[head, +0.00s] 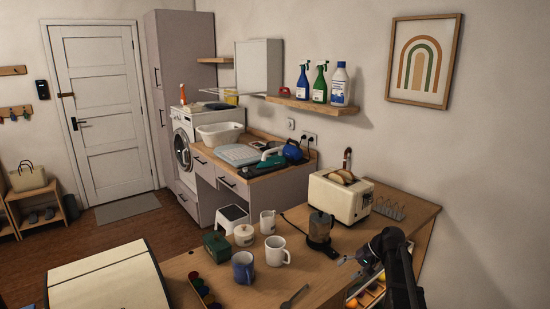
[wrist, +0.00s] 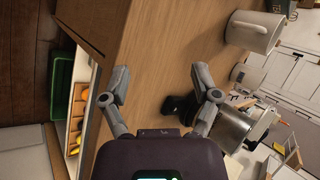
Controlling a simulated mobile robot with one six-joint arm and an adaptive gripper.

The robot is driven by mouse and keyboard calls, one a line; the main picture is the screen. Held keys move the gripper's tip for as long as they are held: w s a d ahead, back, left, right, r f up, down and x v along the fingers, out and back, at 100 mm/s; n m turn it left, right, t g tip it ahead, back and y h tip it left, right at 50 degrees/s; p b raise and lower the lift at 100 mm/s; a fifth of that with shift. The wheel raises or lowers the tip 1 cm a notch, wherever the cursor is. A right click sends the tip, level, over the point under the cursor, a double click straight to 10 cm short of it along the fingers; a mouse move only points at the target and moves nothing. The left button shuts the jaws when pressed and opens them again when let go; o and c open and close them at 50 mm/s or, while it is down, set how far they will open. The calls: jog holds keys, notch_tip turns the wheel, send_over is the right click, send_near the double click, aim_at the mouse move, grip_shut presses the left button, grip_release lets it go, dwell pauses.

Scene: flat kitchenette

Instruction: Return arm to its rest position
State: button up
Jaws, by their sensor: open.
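My arm reaches in from the lower right of the head view, dark and bent, over the right end of the wooden table (head: 325,275). My gripper (head: 350,266) is low at the table's right part, to the right of the dark and silver coffee pot (head: 320,228). Nothing is held. The coffee pot (wrist: 235,125) shows just right of the right finger; I cannot tell whether they touch.
A white mug (head: 277,251), a blue mug (head: 243,267), a dark spoon (head: 294,297) and a toaster (head: 341,198) with bread stand on the table. The white mug (wrist: 255,28) is also at the wrist view's upper right. A green crate (wrist: 62,85) is below the table edge.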

jog(key=s+a+f+n+h, duration=0.2)
jog(key=s+a+h, duration=0.1)
jog(key=s, duration=0.7)
jog(key=s+a+f+n+g+h, duration=0.1)
jog(key=s+a+f+h, duration=0.2)
jog(key=s, duration=0.7)
jog(key=shift+s+a+n+h, duration=0.15)
jog(key=shift+a+n+h, duration=0.25)
jog(key=shift+a+h, duration=0.45)
